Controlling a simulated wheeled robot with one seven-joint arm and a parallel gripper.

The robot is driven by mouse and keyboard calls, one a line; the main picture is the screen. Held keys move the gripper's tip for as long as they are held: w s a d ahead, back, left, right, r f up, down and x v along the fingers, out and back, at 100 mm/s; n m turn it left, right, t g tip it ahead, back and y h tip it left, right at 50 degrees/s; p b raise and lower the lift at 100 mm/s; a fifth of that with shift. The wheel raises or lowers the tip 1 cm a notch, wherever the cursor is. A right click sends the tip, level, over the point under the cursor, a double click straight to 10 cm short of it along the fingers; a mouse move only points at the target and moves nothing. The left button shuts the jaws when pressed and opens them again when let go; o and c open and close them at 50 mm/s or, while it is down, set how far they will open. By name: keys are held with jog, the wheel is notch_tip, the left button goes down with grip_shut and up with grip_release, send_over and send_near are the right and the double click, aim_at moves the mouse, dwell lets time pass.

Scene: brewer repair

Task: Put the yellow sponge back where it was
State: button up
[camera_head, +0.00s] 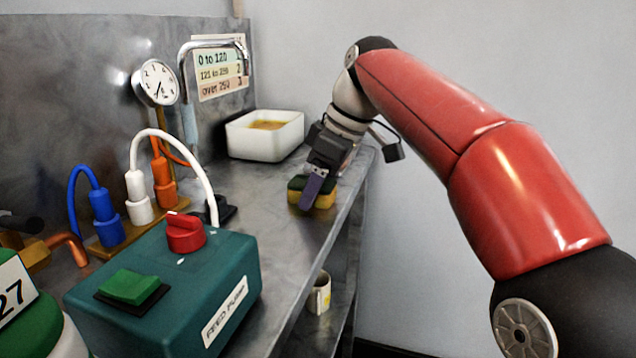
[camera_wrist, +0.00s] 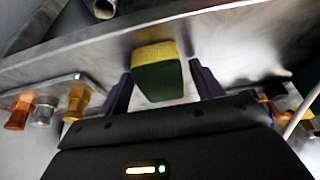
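The yellow sponge (camera_head: 325,200) has a dark green layer and rests on the grey metal counter near its right edge. My gripper (camera_head: 312,190) reaches down over it, with one purple finger in front of the sponge. In the wrist view the sponge (camera_wrist: 156,50) lies between the two purple fingers of my gripper (camera_wrist: 160,72). A narrow gap shows beside the right finger, and the left finger is close to the sponge's side. The fingers look open around it. The sponge's far side is hidden.
A white basin (camera_head: 265,145) with yellowish content stands at the back of the counter (camera_head: 255,195). A teal feed pump box (camera_head: 165,290) with a red knob stands in front. Blue, white and orange plugs (camera_head: 137,197) stand at left. A mug (camera_head: 319,293) sits on the shelf below.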

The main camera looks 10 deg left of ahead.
jog(key=shift+r, duration=0.25)
jog(key=p+v, duration=0.1)
jog(key=v, duration=1)
jog(key=shift+r+p, duration=0.3)
jog(key=shift+r, duration=0.1)
jog(key=shift+d, duration=0.2)
jog(key=s+d+f+m+t+h, duration=0.1)
jog(key=s+d+f+m+t, duration=0.1)
jog(key=s+d+f+m, duration=0.4)
jog(key=s+d+f+m+t+h, duration=0.2)
jog(key=d+f+m, duration=0.2)
jog(key=d, duration=0.4)
jog(key=s+d+f+m, duration=0.3)
jog(key=s+d+f, duration=0.2)
jog(key=f, duration=0.4)
jog(key=s+d+f+m+t+h, duration=0.1)
jog(key=s+d+f+m, duration=0.3)
jog(key=s+f, duration=0.3)
jog(key=shift+d+f+h, duration=0.3)
jog(key=shift+d+f, duration=0.3)
jog(key=shift+f, duration=0.35)
